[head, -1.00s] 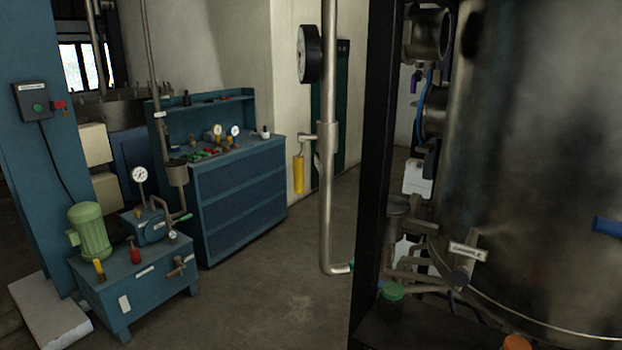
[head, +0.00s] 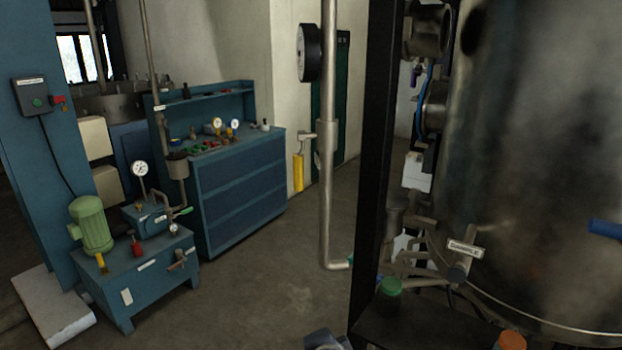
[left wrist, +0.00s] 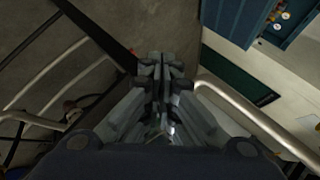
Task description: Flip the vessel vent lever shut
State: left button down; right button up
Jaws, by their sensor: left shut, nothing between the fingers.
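No label in view reads as a vessel vent, so I cannot tell which lever it is. A yellow lever (head: 298,172) hangs down from a small valve on the upright steel pipe (head: 327,130). A blue handle (head: 605,228) sticks out at the right side of the big steel vessel (head: 540,150). A green-tipped lever (head: 183,211) sits on the pump cart. My left gripper (left wrist: 162,62) is shut and empty in the left wrist view, with bare floor beyond its tips. My right gripper is not in view.
A black post (head: 377,150) stands between the pipe and the vessel. The blue pump cart (head: 135,275) and a blue workbench (head: 240,190) stand at the left. The floor (head: 275,275) between them and the post is clear. The pipe also crosses the left wrist view (left wrist: 262,122).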

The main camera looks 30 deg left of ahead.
pick_arm(q)
jog(key=w+a+r+t+y, duration=0.1)
jog(key=w+r+y, duration=0.3)
jog(key=r, duration=0.9)
jog(key=w+a+r+m+t+y, duration=0.1)
jog(key=w+r+y, duration=0.3)
jog(key=r, duration=1)
jog(key=shift+w+y, duration=0.3)
jog(key=shift+w, duration=0.25)
jog(key=shift+w+a, duration=0.1)
jog(key=shift+a, duration=0.1)
jog(key=p, duration=0.6)
send_near(301, 164)
jog(key=w+a+f, duration=0.2)
jog(key=w+a, duration=0.2)
jog(key=shift+w+a+f, duration=0.4)
jog(key=shift+w+a, duration=0.1)
jog(key=shift+a, duration=0.1)
